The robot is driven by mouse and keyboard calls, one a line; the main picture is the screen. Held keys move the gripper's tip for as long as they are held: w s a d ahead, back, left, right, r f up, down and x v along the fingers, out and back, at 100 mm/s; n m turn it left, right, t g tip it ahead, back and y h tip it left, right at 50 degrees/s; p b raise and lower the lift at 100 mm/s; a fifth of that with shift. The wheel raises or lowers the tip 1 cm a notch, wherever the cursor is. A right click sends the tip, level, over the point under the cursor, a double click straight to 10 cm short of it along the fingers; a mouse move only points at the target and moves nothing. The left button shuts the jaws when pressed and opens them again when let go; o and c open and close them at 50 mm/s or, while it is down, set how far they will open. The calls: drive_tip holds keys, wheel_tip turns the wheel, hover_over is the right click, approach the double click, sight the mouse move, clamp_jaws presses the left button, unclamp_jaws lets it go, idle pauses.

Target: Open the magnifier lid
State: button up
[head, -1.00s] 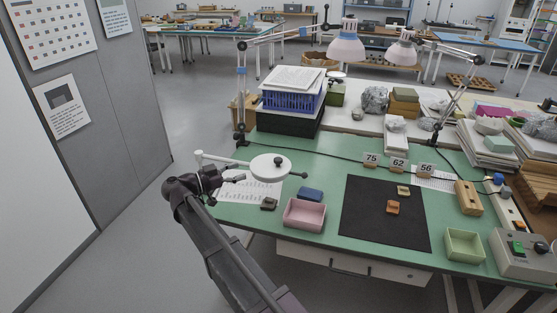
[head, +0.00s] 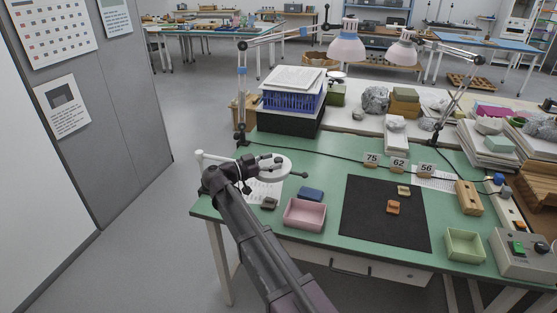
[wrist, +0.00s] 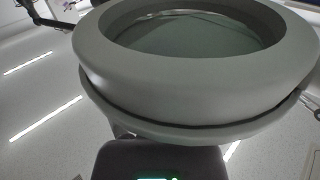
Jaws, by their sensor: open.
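The magnifier (head: 282,174) is a round white head on a white arm above the left part of the green bench. In the wrist view its thick pale ring (wrist: 195,85) fills the upper part, with greyish glass inside. A thin lid-like rim (wrist: 185,131) lies along the ring, with a narrow dark seam between them. I cannot tell if the lid is raised at all. My gripper (head: 246,172) is open at the magnifier's left edge and overlaps it in the head view. Its fingertips are hidden in the wrist view, so contact cannot be told.
A pink tray (head: 304,228), a blue block (head: 311,194) and a small dark object (head: 269,203) lie near the magnifier. A black mat (head: 370,224) with small sherds is to the right. A dark crate with a blue basket (head: 292,101) stands behind. Lamp arms rise at the back.

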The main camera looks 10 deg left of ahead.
drive_tip(key=shift+x, duration=1.15)
clamp_jaws()
